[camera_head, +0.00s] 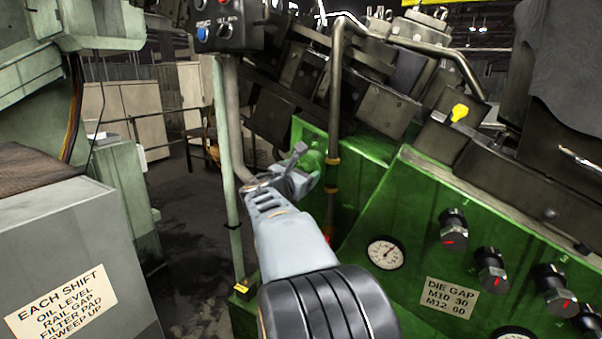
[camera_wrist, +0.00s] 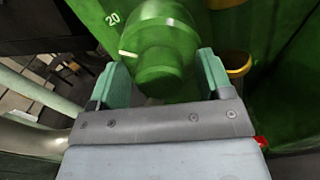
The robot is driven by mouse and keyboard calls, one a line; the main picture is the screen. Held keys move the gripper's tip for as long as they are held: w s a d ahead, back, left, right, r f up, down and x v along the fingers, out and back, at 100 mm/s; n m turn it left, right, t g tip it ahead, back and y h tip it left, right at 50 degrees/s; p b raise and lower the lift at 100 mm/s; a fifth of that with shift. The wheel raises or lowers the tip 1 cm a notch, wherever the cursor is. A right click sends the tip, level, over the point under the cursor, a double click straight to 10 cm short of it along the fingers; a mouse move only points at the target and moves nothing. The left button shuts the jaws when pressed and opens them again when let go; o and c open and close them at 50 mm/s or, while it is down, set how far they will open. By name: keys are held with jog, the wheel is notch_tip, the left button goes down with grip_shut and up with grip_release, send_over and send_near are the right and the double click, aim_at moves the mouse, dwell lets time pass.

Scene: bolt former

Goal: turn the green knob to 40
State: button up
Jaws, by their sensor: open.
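The green knob (camera_wrist: 160,55) sits on the green machine panel in the wrist view, with a pale pointer line on its left side. A white "20" mark (camera_wrist: 112,18) shows on the panel at its upper left; other marks are hidden or out of view. My gripper (camera_wrist: 160,85) is open, with one green finger on each side of the knob's near end. I cannot tell whether either finger touches it. In the head view the knob (camera_head: 308,160) is small and partly hidden behind my gripper (camera_head: 292,178), at the end of my arm.
A metal pipe (camera_head: 334,130) runs down just right of the knob, and a pale green post (camera_head: 228,160) stands to the left. A gauge (camera_head: 385,253), several black knobs (camera_head: 453,230) and a "DIE GAP" label (camera_head: 450,298) are on the machine front.

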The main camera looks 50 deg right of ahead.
jog(key=shift+c, duration=0.2)
jog(key=c, duration=0.9)
